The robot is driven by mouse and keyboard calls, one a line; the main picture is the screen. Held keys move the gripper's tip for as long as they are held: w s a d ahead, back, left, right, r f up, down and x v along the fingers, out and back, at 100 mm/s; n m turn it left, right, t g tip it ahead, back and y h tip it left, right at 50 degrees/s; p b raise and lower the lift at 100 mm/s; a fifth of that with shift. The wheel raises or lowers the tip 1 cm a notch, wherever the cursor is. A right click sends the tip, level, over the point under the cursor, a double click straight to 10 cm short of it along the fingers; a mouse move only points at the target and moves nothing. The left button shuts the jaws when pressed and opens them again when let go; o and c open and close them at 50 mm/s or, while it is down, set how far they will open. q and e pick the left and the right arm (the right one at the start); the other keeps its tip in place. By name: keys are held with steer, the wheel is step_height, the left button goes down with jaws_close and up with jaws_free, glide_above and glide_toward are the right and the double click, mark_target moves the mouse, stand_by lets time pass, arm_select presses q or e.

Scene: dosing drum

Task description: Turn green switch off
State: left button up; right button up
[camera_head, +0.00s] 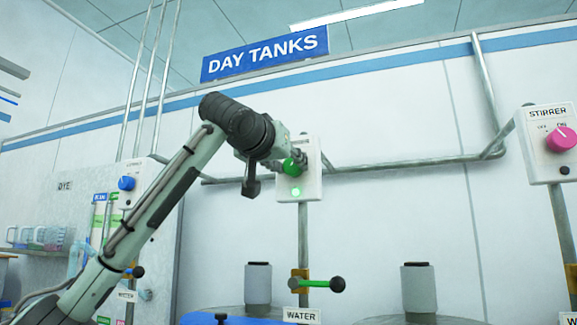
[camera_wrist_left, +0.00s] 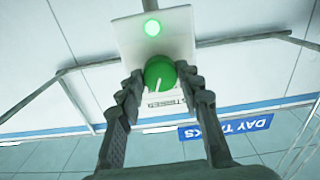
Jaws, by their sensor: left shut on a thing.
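The green switch (camera_head: 292,167) is a round knob on a pale panel (camera_head: 311,185) on the wall, at the middle of the head view. A green lamp (camera_head: 296,191) below the knob is lit. My left gripper (camera_head: 296,158) reaches the knob from the left and is shut on it. The panel's lettering is mostly hidden. My right gripper is not in view.
A pink stirrer knob (camera_head: 562,139) is on a box at the right. A blue knob (camera_head: 126,183) is at the left. Below stand a black-ended valve handle (camera_head: 337,284), a WATER label (camera_head: 301,316) and grey cylinders (camera_head: 419,288). Pipes run along the wall.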

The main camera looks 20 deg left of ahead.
arm_select(q)
steer(key=shift+d+f+n+b, duration=0.15)
steer(key=shift+n+b, duration=0.35)
steer(key=shift+n, duration=0.7)
steer(key=n+b, duration=0.1)
steer(key=n, duration=0.3)
steer(key=shift+n+b, duration=0.5)
steer(key=shift+n, duration=1.7)
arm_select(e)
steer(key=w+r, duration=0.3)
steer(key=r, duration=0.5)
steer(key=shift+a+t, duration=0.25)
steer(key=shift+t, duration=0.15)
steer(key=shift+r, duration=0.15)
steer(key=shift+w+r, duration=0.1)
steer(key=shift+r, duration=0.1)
arm_select(q)
steer(key=o, duration=1.1)
steer(key=shift+o, duration=0.2)
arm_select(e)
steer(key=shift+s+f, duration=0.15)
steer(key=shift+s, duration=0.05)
